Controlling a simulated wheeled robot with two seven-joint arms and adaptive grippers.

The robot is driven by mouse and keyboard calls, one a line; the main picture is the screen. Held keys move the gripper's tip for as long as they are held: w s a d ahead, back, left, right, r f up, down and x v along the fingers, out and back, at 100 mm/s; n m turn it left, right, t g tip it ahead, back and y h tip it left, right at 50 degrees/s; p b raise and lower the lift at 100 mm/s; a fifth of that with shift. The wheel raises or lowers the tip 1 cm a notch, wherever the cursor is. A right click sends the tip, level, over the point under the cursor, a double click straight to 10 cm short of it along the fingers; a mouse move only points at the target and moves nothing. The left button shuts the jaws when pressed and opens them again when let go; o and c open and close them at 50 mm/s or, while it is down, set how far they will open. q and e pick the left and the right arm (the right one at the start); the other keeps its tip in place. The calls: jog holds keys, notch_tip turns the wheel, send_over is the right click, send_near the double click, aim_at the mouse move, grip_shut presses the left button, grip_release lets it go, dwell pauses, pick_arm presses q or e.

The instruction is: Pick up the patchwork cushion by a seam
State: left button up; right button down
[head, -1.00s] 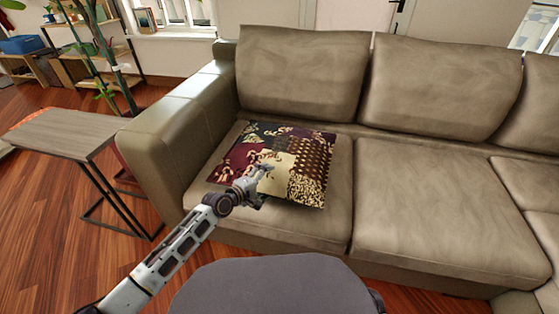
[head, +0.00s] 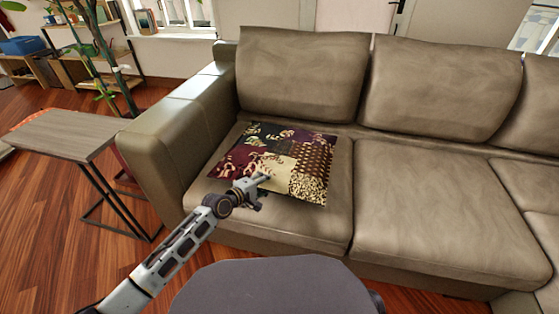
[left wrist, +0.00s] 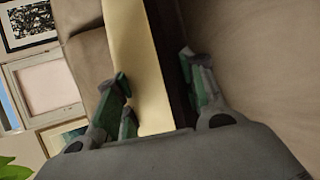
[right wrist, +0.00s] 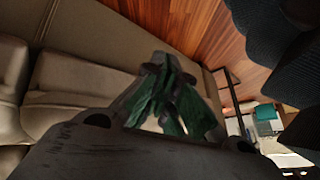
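The patchwork cushion (head: 305,160) lies flat on the left seat of the sofa, with dark red, cream, brown and patterned patches. My left gripper (head: 266,182) is at its front edge in the head view. In the left wrist view, the left gripper (left wrist: 160,85) is open. The cushion's cream patch (left wrist: 137,65) and a dark edge strip lie between its spread fingers, with no clear grip on them. My right gripper (right wrist: 160,70) shows in the right wrist view with its fingers drawn together and nothing visible between them; it is out of the head view.
The brown sofa (head: 430,190) has a thick left armrest (head: 165,130) and tall back cushions (head: 300,75). A small side table (head: 70,132) stands left of the armrest. The middle seat is clear. Wooden floor shows at the left.

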pick_arm(q)
jog(key=shift+r, duration=0.1)
grip_shut()
jog(key=shift+r, duration=0.2)
pick_arm(e)
jog(key=shift+r, duration=0.1)
